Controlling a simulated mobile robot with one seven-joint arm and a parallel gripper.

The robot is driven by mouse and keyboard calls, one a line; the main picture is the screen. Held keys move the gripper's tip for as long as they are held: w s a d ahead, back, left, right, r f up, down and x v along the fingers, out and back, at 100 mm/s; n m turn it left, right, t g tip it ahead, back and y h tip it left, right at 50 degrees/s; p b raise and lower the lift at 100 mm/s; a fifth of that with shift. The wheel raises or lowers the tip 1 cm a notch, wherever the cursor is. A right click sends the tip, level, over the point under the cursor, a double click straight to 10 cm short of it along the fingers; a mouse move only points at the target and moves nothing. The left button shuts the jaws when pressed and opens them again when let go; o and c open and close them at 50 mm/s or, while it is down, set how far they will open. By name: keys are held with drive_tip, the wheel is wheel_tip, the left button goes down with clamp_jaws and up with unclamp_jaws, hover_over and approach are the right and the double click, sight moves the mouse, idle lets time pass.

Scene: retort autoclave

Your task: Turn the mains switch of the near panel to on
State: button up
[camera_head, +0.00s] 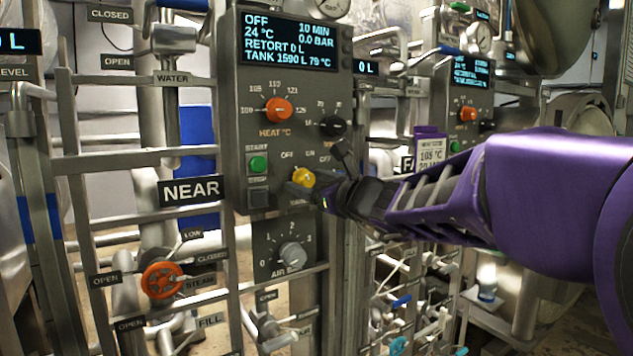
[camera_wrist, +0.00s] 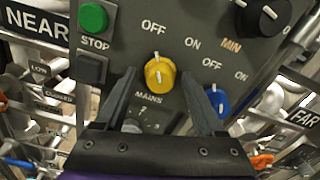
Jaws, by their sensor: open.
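The near panel (camera_head: 240,120) is a grey box beside the NEAR sign (camera_head: 191,191), and its display (camera_head: 290,42) reads OFF. Its yellow mains knob (camera_head: 303,178) sits low on the face, and in the wrist view the yellow knob (camera_wrist: 159,72) has MAINS lettered below it. Its white pointer is up and slightly left, toward OFF; ON is lettered to the right. My gripper (camera_wrist: 159,82) is open, with one dark finger on each side of the knob, and its tips are close to the panel. I cannot tell whether either finger touches the knob.
A green start button (camera_wrist: 93,17) and a dark stop button (camera_wrist: 91,69) lie left of the knob. A blue knob (camera_wrist: 217,100) is close to the right finger. A black MIN knob (camera_wrist: 264,16) is above right. Pipes and rails surround the panel.

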clamp_jaws()
drive_tip(key=shift+m, duration=0.4)
drive_tip(key=m+p, duration=0.1)
drive_tip(key=m, duration=0.4)
drive_tip(key=shift+r+m+p, duration=0.1)
drive_tip(key=shift+m+p, duration=0.2)
drive_tip(key=shift+m, duration=0.1)
drive_tip(key=m+p, duration=0.2)
drive_tip(key=m, duration=0.3)
drive_tip(key=shift+m, duration=0.3)
unclamp_jaws()
drive_tip(key=shift+a, duration=0.1)
